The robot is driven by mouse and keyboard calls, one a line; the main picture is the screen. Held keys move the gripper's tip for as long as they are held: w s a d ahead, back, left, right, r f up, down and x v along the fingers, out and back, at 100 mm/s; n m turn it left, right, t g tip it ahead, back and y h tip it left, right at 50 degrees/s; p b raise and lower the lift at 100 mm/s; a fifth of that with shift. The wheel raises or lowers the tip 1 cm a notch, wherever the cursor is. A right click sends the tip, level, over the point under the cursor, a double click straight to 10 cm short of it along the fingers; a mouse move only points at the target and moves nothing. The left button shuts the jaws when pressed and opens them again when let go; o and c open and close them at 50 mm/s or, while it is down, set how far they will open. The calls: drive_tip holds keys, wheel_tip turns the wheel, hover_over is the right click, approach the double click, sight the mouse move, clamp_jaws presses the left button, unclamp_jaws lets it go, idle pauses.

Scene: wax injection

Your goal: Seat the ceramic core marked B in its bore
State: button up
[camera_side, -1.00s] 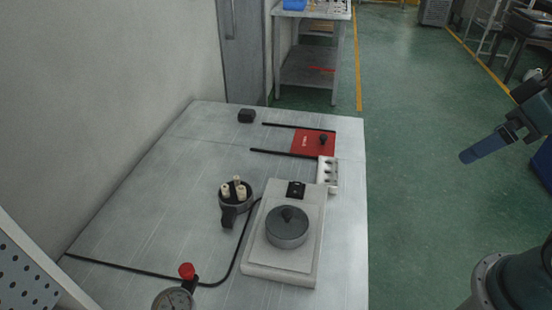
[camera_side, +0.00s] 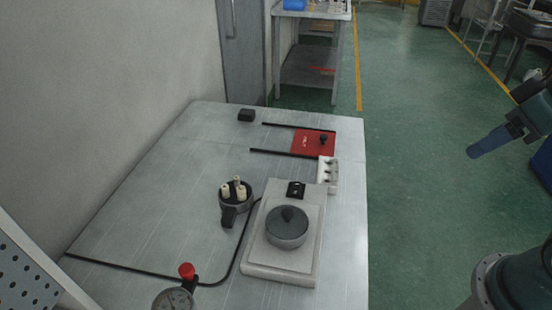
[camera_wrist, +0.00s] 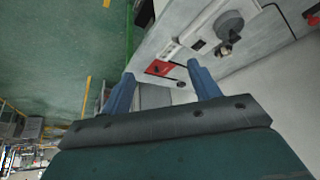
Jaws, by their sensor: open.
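Several cream ceramic cores (camera_side: 238,189) stand upright in a dark round holder (camera_side: 236,202) on the table. No letter can be read on them, so I cannot tell which is B. A small white block with dark holes (camera_side: 333,175) sits at the right edge of the table, beside a red plate; I cannot tell if it has the bore. My gripper (camera_side: 470,154) is in the air right of the table, well apart from the cores. In the wrist view its two blue fingers (camera_wrist: 164,72) are spread with nothing between them.
A white platform (camera_side: 265,262) carries a grey lidded pot (camera_side: 287,228). A red plate (camera_side: 312,143) lies between black rails. A gauge (camera_side: 173,299) with a red knob and a black cable lie at the front.

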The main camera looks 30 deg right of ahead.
drive_tip(key=c, duration=0.3)
drive_tip(key=w+a+r+m+g, duration=0.1)
drive_tip(key=w+a+r+m, duration=0.15)
drive_tip(key=w, duration=0.55)
drive_tip(key=w+a+r+m+g, duration=0.1)
drive_tip(key=w+a+r+m, duration=0.2)
drive_tip(key=w, duration=0.5)
drive_tip(key=w+a+r+m+g, duration=0.1)
drive_tip(key=w+a+m, duration=0.1)
drive_tip(key=w+a, duration=0.5)
drive_tip(key=w+a+f+m+g, duration=0.1)
drive_tip(key=w+a+f+m, duration=0.1)
drive_tip(key=w+a+f, duration=0.3)
drive_tip(key=w+a+f+m, duration=0.2)
drive_tip(key=w, duration=0.5)
drive_tip(key=w+a+f+m, duration=0.1)
drive_tip(key=a+f, duration=0.2)
drive_tip(key=f, duration=0.1)
drive_tip(key=w+a+f+m+g, duration=0.1)
drive_tip(key=a+f+m, duration=0.1)
drive_tip(key=a+f, duration=0.1)
drive_tip(key=w+a+f+m, duration=0.1)
drive_tip(key=w+a+f, duration=0.1)
drive_tip(key=a+f, duration=0.2)
wheel_tip(320, 180, down, 2)
drive_tip(key=shift+w+a+f+m+g, duration=0.1)
drive_tip(key=shift+m+g, duration=0.15)
drive_tip(key=shift+g, duration=0.05)
